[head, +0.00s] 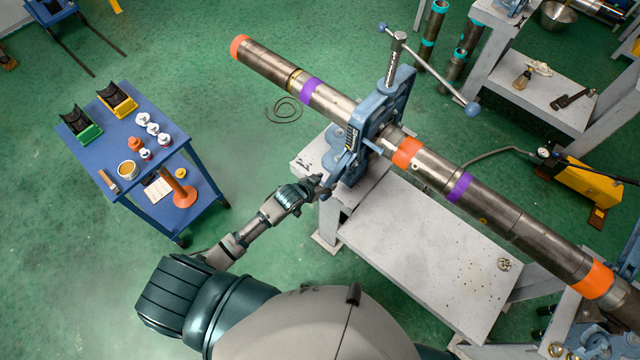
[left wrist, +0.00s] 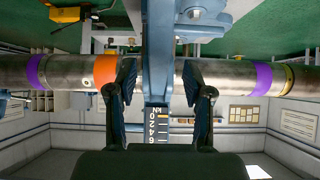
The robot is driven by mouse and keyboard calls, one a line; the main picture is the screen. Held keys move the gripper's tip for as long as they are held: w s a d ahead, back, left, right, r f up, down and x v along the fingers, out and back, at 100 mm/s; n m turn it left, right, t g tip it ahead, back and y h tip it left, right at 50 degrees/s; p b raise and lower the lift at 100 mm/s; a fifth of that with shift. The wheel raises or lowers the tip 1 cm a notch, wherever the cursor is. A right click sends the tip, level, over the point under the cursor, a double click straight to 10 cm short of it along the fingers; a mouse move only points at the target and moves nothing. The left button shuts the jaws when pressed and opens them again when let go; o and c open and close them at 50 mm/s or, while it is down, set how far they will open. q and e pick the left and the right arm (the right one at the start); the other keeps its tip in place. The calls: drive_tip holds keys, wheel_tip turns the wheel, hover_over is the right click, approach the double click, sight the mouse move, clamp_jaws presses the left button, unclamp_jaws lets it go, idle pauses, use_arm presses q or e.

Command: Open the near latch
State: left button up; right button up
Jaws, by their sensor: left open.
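A blue pipe vise (head: 392,98) stands on a grey bench and clamps a long steel pipe (head: 435,173) with orange and purple bands. A blue latch part (head: 345,160) is on the vise's near side; its exact state is too small to tell. My left gripper (head: 322,184) is at this near side, below the pipe in the picture. In the left wrist view its two dark fingers (left wrist: 160,80) are open, one on each side of the blue vise upright (left wrist: 158,45), with the pipe (left wrist: 65,73) behind them. I cannot tell whether they touch it. My right gripper is not in view.
The vise's screw handle (head: 430,70) sticks out above the pipe. The grey bench top (head: 430,245) is mostly clear. A blue cart (head: 110,165) with bottles stands at left. A yellow pump (head: 585,182) is on the right, and another vise (head: 595,345) stands at lower right.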

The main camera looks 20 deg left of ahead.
use_arm(q)
drive_tip(key=shift+v, duration=1.85)
